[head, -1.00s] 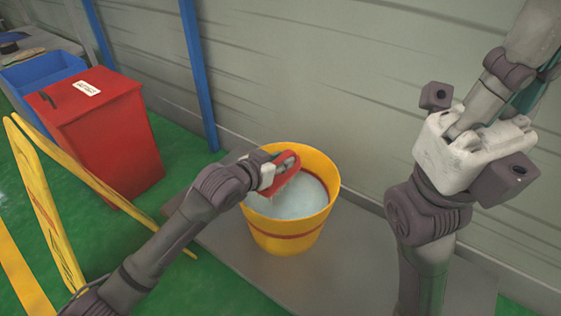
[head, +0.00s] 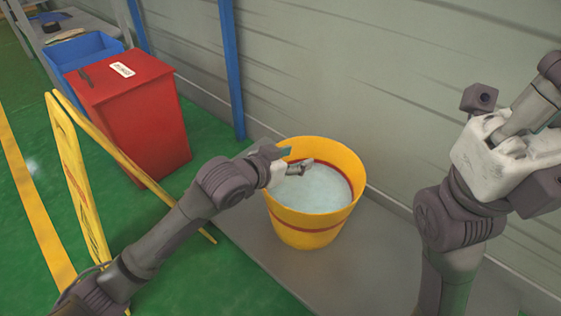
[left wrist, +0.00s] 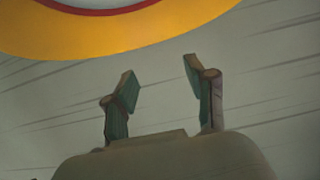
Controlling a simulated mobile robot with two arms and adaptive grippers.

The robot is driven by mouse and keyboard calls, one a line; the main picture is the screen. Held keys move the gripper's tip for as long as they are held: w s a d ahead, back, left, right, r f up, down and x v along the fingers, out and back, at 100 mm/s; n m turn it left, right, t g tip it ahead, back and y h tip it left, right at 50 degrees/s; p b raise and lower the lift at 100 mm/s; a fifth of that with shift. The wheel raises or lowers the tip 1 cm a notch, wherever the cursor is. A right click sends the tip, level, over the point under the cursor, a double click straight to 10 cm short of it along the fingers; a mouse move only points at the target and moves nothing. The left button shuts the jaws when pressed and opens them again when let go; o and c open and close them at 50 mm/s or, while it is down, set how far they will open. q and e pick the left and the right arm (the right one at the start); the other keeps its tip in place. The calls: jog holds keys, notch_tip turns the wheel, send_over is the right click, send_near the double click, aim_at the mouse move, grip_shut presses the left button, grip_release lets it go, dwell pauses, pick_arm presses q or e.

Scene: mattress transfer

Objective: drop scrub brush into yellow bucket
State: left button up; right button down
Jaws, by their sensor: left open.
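The yellow bucket (head: 308,222) stands upright on a grey platform and is filled with a pale, bluish-white surface. My left gripper (head: 297,165) is over the left rear part of its opening, with its jaws open and empty. In the left wrist view, the two spread fingers (left wrist: 160,76) have nothing between them, and the bucket's yellow rim (left wrist: 130,38) curves across the top. The scrub brush is not visible in any current view. My right gripper is not seen; only links of my right arm show at the right.
A red box (head: 135,118) with a white label and a blue bin (head: 82,58) stand at the upper left. A yellow folding stand (head: 75,165) is left of my left arm. A grey wall (head: 390,80) and a blue post (head: 231,70) are behind the bucket.

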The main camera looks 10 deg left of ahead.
pick_arm(q)
jog(key=v, duration=0.6)
jog(key=shift+s, duration=0.25)
jog(key=shift+a+r, duration=0.1)
jog(key=shift+r, duration=0.05)
